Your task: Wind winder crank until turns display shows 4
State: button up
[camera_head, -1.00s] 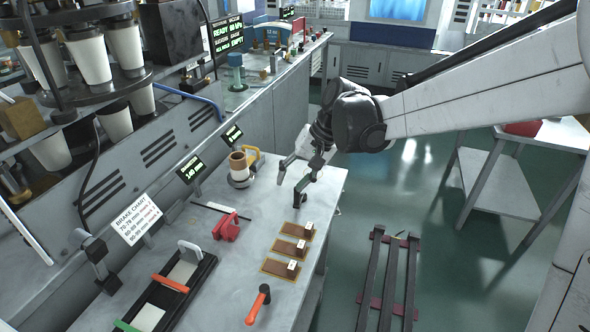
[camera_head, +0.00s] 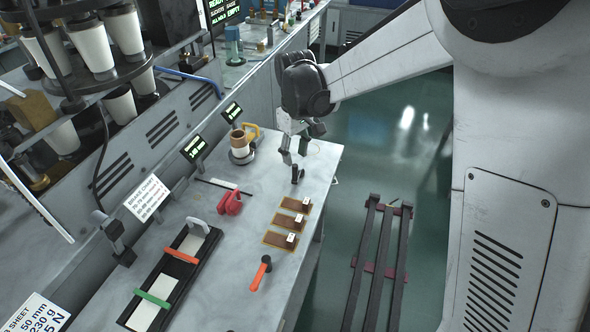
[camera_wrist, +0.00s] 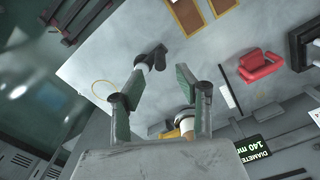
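My gripper (camera_head: 295,153) hangs over the far right corner of the grey bench, fingers pointing down. In the wrist view its two green-padded fingers (camera_wrist: 160,74) stand apart with nothing between them. Just past the left fingertip is a small dark-ended post (camera_wrist: 157,55), which looks like a crank handle; it stands on the bench below my gripper in the head view (camera_head: 297,175). I cannot tell whether finger and post touch. A brown cylinder with a yellow handle (camera_head: 239,144) stands at the back. A small green-text display (camera_head: 232,111) is unreadable; another display (camera_wrist: 257,149) reads diameter 140 mm.
Brown pads with white tags (camera_head: 289,222), a red object (camera_head: 230,202), an orange-handled tool (camera_head: 261,272) and a black tray (camera_head: 170,278) lie nearer on the bench. A dark rack (camera_head: 376,255) stands on the floor at right. Bare bench lies between post and pads.

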aim_at(295, 165)
notch_tip(295, 165, down, 6)
jog(key=shift+f, duration=0.25)
jog(key=shift+c, duration=0.5)
grip_shut()
